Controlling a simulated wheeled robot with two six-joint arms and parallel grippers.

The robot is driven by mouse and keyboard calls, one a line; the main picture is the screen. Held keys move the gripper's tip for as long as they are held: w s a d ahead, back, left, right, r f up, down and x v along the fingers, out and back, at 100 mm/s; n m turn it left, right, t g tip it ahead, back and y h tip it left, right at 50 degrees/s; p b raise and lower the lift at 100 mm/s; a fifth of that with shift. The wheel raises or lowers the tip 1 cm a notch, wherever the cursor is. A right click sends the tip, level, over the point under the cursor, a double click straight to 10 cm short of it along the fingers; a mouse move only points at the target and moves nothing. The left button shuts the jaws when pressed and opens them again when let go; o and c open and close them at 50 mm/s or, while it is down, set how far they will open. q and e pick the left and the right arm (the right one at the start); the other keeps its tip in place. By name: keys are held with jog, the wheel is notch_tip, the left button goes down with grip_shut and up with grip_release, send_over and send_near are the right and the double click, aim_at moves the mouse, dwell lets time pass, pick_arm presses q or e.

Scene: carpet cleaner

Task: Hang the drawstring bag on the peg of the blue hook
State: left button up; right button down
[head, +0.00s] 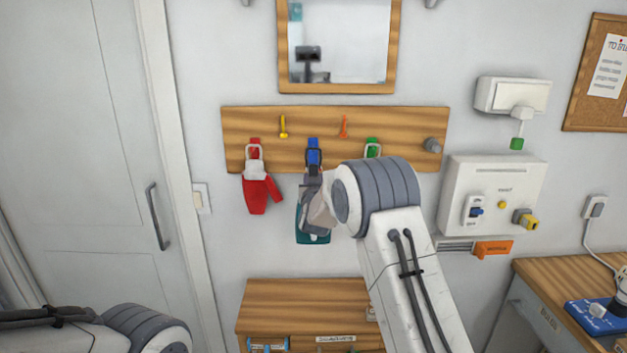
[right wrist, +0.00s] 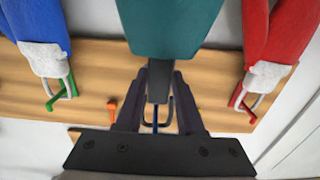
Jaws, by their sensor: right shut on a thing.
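The blue hook (head: 313,146) is on the wooden wall board, between the red and green hooks. The teal drawstring bag (head: 313,239) hangs below it, partly hidden by my right gripper (head: 312,178). In the right wrist view, the bag (right wrist: 170,25) is at the top, and my right gripper (right wrist: 158,98) is shut on its dark neck tab. A dark loop above the tab is in front of the blue hook in the head view. I cannot tell whether the loop is around the peg. My left gripper is out of view.
A red mitten (head: 256,195) hangs on the red hook, close to the left of the bag. A blue mitten (right wrist: 25,18) hangs on the green hook (head: 372,145) on the other side. A mirror (head: 338,87) is above, and a wooden cabinet (head: 300,292) below.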

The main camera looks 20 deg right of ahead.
jog(key=shift+f+b, duration=0.15)
jog(key=shift+b, duration=0.15)
jog(key=c, duration=0.9)
grip_release()
jog(key=shift+o, duration=0.2)
jog(key=shift+f, duration=0.1)
jog(key=shift+o, duration=0.5)
jog(key=o, duration=0.6)
jog(key=shift+c, duration=0.2)
